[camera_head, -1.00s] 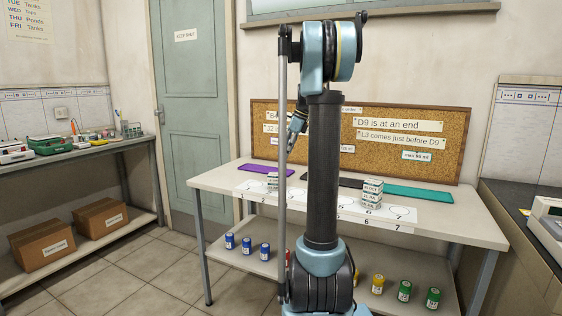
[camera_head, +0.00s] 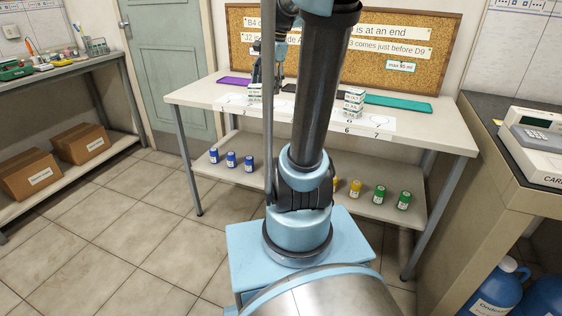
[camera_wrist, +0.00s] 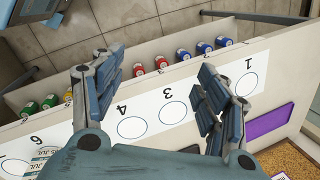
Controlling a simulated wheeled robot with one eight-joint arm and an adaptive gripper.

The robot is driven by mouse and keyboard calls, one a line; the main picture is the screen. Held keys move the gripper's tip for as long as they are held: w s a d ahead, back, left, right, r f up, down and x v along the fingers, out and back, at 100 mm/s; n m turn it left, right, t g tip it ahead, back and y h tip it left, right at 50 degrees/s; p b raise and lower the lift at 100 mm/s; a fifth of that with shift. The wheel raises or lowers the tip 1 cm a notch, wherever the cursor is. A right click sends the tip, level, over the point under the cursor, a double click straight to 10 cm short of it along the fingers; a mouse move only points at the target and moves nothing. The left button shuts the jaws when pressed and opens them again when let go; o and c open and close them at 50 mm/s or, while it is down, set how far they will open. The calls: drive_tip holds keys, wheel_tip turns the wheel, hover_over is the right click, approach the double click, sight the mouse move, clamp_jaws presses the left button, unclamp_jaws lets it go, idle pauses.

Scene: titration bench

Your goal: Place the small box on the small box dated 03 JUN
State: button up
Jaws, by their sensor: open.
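My gripper (camera_wrist: 160,80) is open and empty in the wrist view, its fingers spread above the numbered strip (camera_wrist: 140,126). In the head view my gripper (camera_head: 265,82) hangs over the left part of the table, close to a small pile of white boxes (camera_head: 255,92). A second, taller stack of white boxes (camera_head: 353,102) stands to the right near the number 6. A printed box top (camera_wrist: 43,155) shows at the lower left of the wrist view, partly cut off by my gripper body. The dates are too small to read surely.
A purple mat (camera_head: 235,81) and a teal mat (camera_head: 398,103) lie along the back of the table, below the corkboard (camera_head: 440,60). Blue, yellow and green bottles (camera_head: 379,194) stand on the lower shelf. A dark counter (camera_head: 510,125) is at right.

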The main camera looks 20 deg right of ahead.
drive_tip(key=s+f+n+h, duration=0.2)
drive_tip(key=s+f+n, duration=1.1)
drive_tip(key=s+f, duration=0.5)
drive_tip(key=s, duration=0.4)
drive_tip(key=shift+s+t, duration=0.2)
drive_tip(key=shift+t, duration=0.1)
drive_tip(key=shift+f, duration=0.1)
